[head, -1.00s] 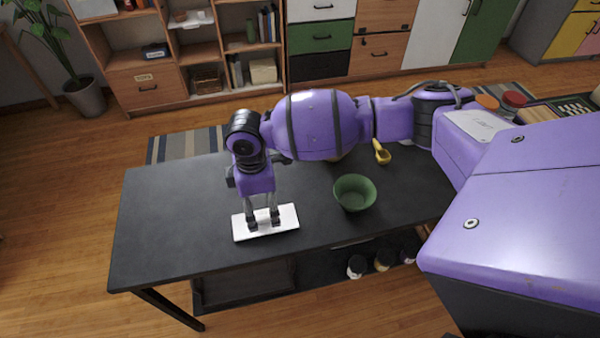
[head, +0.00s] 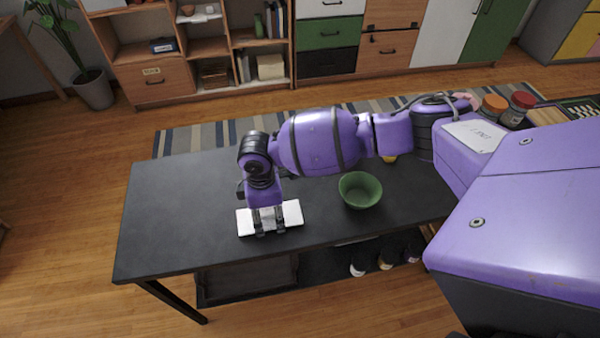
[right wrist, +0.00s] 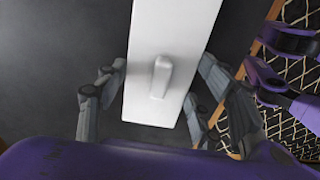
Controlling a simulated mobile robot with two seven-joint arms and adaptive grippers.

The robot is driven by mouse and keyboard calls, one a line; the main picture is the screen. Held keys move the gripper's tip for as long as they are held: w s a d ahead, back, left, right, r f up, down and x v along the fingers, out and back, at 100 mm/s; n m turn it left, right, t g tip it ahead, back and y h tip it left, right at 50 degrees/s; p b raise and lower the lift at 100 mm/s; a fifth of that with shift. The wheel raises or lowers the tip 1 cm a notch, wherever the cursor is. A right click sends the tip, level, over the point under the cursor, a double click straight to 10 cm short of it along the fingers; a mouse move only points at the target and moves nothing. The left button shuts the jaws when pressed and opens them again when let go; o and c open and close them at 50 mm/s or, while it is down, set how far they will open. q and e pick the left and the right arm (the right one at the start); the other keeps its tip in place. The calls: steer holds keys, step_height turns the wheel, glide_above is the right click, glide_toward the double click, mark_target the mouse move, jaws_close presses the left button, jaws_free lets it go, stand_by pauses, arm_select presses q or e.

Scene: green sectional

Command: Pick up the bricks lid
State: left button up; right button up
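The bricks lid (head: 293,212) is a white rectangular slab lying on the black table near its front edge. In the right wrist view the lid (right wrist: 170,30) shows a small raised handle (right wrist: 160,77) on top. My right gripper (head: 270,229) points down over the lid in the head view. In the right wrist view my right gripper (right wrist: 155,95) is open, with its fingers on either side of the lid and gaps between them and its edges. I cannot tell whether the fingertips touch the table.
A green bowl (head: 360,190) stands on the table (head: 175,215), right of the lid. A yellow item (head: 390,158) is mostly hidden behind my arm. Jars (head: 518,108) stand at the far right. The table's left part is clear. Bottles (head: 385,262) sit on the shelf below.

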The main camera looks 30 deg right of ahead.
steer(key=shift+w+r, duration=0.1)
steer(key=shift+c, duration=0.7)
steer(key=shift+r, duration=0.1)
